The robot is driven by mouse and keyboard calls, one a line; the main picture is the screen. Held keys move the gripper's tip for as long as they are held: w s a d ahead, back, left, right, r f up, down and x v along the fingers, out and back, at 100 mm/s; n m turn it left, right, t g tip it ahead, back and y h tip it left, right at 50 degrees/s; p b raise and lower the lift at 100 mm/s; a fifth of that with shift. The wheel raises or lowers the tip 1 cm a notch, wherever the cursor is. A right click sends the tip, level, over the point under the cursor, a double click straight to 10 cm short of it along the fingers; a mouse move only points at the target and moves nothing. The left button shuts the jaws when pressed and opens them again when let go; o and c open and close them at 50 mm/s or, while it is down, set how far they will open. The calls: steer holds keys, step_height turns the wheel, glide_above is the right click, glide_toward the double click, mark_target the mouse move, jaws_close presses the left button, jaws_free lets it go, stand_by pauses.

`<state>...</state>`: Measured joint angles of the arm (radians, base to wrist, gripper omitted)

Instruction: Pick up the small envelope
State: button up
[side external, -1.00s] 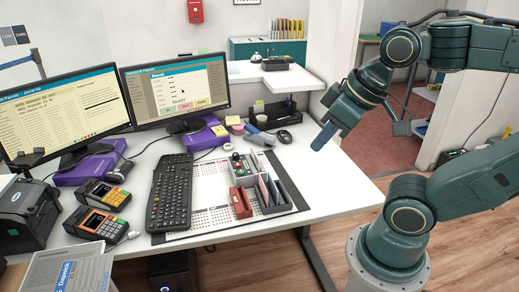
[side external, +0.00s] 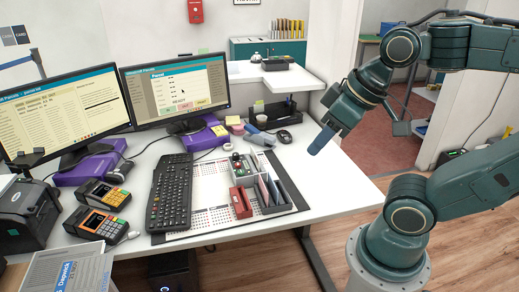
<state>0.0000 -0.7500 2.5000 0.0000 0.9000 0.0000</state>
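My gripper (side external: 321,139) hangs above the right edge of the desk, to the right of a grey sorter (side external: 282,180). Its blue tip points down and left; I cannot tell whether its fingers are apart, and I see nothing held. Several thin upright pieces (side external: 265,190), bluish and reddish, stand in the sorter's slots. The small envelope may be among them, but they are too small to tell apart. My gripper is apart from the sorter.
A red holder (side external: 241,202) stands left of the sorter, beside a black keyboard (side external: 169,192). Two card terminals (side external: 98,223), monitors (side external: 178,90) and a grey printed parcel (side external: 68,270) are farther left. A black tray (side external: 272,113) and mouse (side external: 284,137) lie behind. The desk's right front is clear.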

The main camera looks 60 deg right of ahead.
steer(key=shift+w+r, duration=0.1)
steer(key=w+d+r+m+g, duration=0.1)
steer(key=w+d+r, duration=0.1)
steer(key=w, duration=0.4)
steer(key=w+d+r+m+g, duration=0.1)
steer(key=w+d, duration=0.2)
steer(key=w, duration=0.3)
steer(key=m+g, duration=0.4)
steer(key=m, duration=0.2)
glide_above(255, 161)
steer(key=shift+w+d+f, duration=0.1)
steer(key=shift+f, duration=4.95)
steer(key=shift+w+d+f, duration=0.1)
steer(key=shift+d+f, duration=0.05)
steer(key=shift+f, duration=4.95)
steer(key=shift+w+d+f, duration=0.1)
steer(key=shift+f, duration=4.95)
